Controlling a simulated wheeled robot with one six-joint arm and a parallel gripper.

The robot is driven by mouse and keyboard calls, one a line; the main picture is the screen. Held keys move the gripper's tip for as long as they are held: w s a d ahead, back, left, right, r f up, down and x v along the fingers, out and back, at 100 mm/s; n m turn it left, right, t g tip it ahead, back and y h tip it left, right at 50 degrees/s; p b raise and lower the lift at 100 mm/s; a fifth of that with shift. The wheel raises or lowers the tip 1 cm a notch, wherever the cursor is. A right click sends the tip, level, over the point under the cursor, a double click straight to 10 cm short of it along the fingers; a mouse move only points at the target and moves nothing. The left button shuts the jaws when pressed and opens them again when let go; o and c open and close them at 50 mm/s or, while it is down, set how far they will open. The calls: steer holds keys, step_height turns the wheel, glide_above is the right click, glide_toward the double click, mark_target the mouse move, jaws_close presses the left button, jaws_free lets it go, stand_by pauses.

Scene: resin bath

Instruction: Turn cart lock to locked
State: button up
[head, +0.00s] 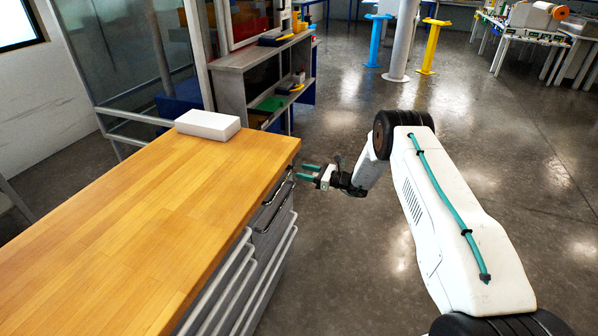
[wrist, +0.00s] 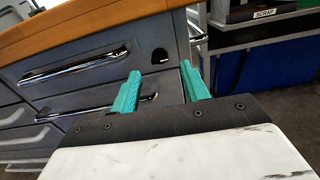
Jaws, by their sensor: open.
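The cart has a wooden top (head: 130,230) and grey drawers with chrome handles, one of which shows in the wrist view (wrist: 75,70). A small black part, which looks like the cart lock (wrist: 160,56), sits on the grey front at the right end of the top drawer. Its exact turn position is too small to tell. My gripper (head: 307,172) is beside the cart's far right corner, facing the drawer front. Its two teal fingers (wrist: 158,75) are apart and empty, with the lock showing between and beyond their tips. The lock is not discernible in the head view.
A white block (head: 208,125) lies on the cart top's far end. A grey shelf (head: 262,85) with coloured items stands behind the cart. The floor right of the cart is clear.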

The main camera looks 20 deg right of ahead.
steer(key=shift+v, duration=2.1)
steer(key=s+a+f+n+g, duration=0.3)
steer(key=s+g, duration=0.1)
steer(key=s, duration=0.2)
steer(key=s+a+r+n+g+h, duration=0.25)
steer(key=s+r+n+g, duration=0.35)
steer(key=s+r, duration=0.7)
steer(key=s+a+r+n+g+h, duration=0.1)
steer(key=s+r+n+g+h, duration=0.3)
steer(key=s+r+n, duration=0.65)
steer(key=s+d+r+n+t+h, duration=0.1)
steer(key=s+r+n+h, duration=0.1)
steer(key=s+r, duration=0.3)
steer(key=s+d+r+n+t+h, duration=0.1)
steer(key=s+r, duration=0.5)
steer(key=s, duration=0.7)
steer(key=s+d+r+n+t+h, duration=0.1)
steer(key=s+r+n+t+h, duration=0.1)
steer(key=s+r+h, duration=0.3)
steer(key=shift+s+r+n+t, duration=0.45)
steer(key=shift+s+r, duration=0.2)
steer(key=shift+s, duration=1.65)
steer(key=shift+d, duration=0.1)
